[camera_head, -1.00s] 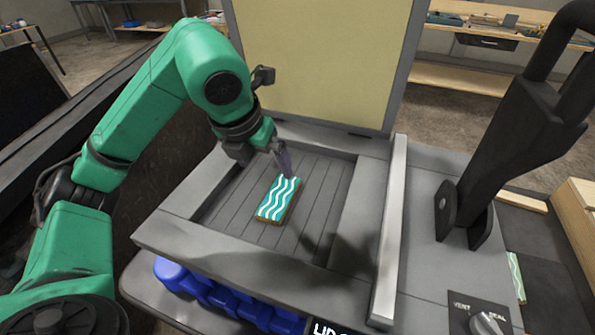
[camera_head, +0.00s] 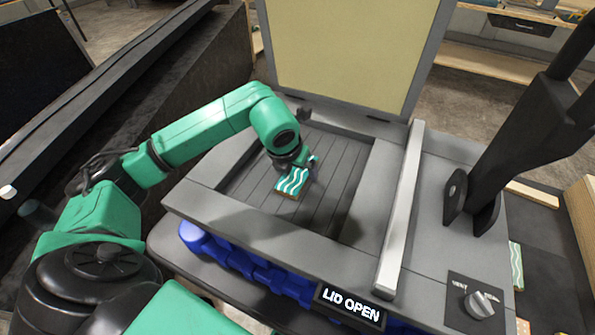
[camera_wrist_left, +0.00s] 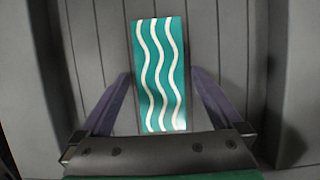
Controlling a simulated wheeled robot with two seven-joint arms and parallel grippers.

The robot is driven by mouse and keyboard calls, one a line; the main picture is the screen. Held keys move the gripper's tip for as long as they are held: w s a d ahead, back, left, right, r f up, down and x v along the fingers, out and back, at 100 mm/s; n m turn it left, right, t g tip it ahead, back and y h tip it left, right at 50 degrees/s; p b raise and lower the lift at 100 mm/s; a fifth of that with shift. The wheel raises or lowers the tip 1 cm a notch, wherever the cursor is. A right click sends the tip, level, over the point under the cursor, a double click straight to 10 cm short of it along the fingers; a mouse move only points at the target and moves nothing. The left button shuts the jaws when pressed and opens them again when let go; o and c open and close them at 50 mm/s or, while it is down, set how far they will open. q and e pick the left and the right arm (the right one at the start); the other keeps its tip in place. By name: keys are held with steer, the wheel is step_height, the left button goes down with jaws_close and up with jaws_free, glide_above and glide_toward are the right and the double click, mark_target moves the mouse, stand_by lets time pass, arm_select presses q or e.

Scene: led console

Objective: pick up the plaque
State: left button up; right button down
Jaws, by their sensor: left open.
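The plaque (camera_head: 292,183) is a flat green rectangle with white wavy stripes. It lies on the slatted floor of the grey open-lidded tray (camera_head: 210,207). In the left wrist view the plaque (camera_wrist_left: 160,72) points away from me, its near end between the fingers. My left gripper (camera_head: 309,163) is low over the plaque's far end in the head view. In the left wrist view the left gripper (camera_wrist_left: 164,105) has its two fingers spread, one on each side, with gaps to the plaque. Whether the fingertips touch the floor I cannot tell. My right gripper is not in view.
The raised lid (camera_head: 345,50) stands behind the tray. A pale metal bar (camera_head: 402,205) runs along the tray's right side. A large black lever (camera_head: 500,140), a knob (camera_head: 480,304) and a "LID OPEN" display (camera_head: 349,304) are nearby. Another striped piece (camera_head: 516,265) lies far right.

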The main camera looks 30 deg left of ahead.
arm_select(q)
steer(key=shift+r, duration=0.1)
steer(key=c, duration=1.5)
